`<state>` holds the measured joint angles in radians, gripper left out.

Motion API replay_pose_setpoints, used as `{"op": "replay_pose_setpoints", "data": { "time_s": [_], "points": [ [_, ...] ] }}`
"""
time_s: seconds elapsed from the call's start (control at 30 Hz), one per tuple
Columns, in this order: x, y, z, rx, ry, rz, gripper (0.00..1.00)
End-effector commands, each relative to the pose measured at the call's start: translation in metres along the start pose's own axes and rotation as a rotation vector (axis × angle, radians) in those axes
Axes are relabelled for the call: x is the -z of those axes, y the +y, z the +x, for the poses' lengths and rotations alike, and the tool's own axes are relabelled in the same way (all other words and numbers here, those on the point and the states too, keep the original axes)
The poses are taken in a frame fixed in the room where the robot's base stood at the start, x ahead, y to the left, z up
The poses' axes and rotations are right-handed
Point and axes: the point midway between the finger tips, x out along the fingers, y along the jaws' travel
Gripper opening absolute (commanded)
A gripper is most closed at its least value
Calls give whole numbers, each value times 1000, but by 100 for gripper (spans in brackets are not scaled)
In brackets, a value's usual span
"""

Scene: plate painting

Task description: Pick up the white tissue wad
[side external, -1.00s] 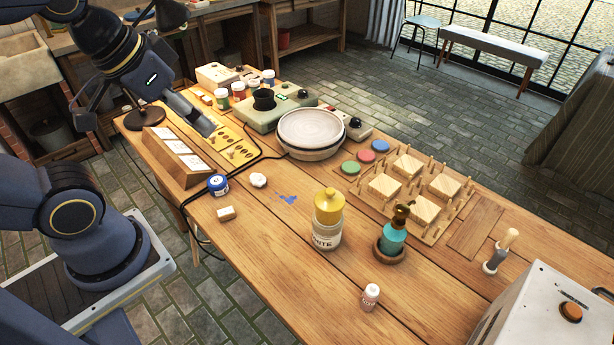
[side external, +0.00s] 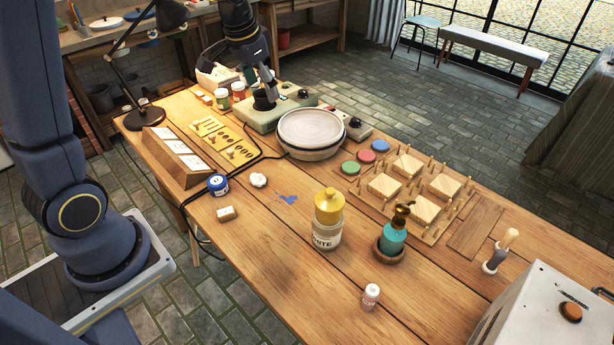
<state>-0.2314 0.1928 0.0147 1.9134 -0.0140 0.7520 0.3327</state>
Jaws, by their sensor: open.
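My gripper (side external: 271,92) is at the back of the table, over the green device with the black cup, well apart from the wad. It is open and appears empty. Its fingertips are small and partly merge with the device behind them.
A yellow-capped bottle (side external: 327,219) is to the right. A black cable runs behind the wad.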

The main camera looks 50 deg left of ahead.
Motion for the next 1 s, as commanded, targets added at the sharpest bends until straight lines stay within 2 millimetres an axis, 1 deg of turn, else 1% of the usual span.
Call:
{"op": "replay_pose_setpoints", "data": {
  "time_s": [0.03, 0.07, 0.1, 0.2, 0.23, 0.3, 0.4, 0.47, 0.57, 0.7, 0.8, 0.9, 1.0],
  "points": [
    [-2, -13, 32, -9, -56, -22, 76],
    [-5, -20, 47, -14, -82, -34, 76],
    [-9, -27, 67, -22, -117, -50, 76],
    [-26, -40, 106, -41, -193, -88, 76],
    [-31, -42, 115, -46, -212, -97, 76],
    [-43, -44, 130, -58, -250, -114, 76],
    [-54, -46, 144, -67, -278, -128, 76],
    [-58, -47, 152, -67, -280, -133, 76],
    [-64, -44, 171, -68, -282, -132, 76],
    [-73, -41, 204, -68, -282, -132, 76],
    [-78, -40, 225, -68, -281, -132, 76],
    [-82, -38, 240, -68, -279, -132, 76],
    [-84, -38, 249, -67, -278, -132, 76]
  ]
}}
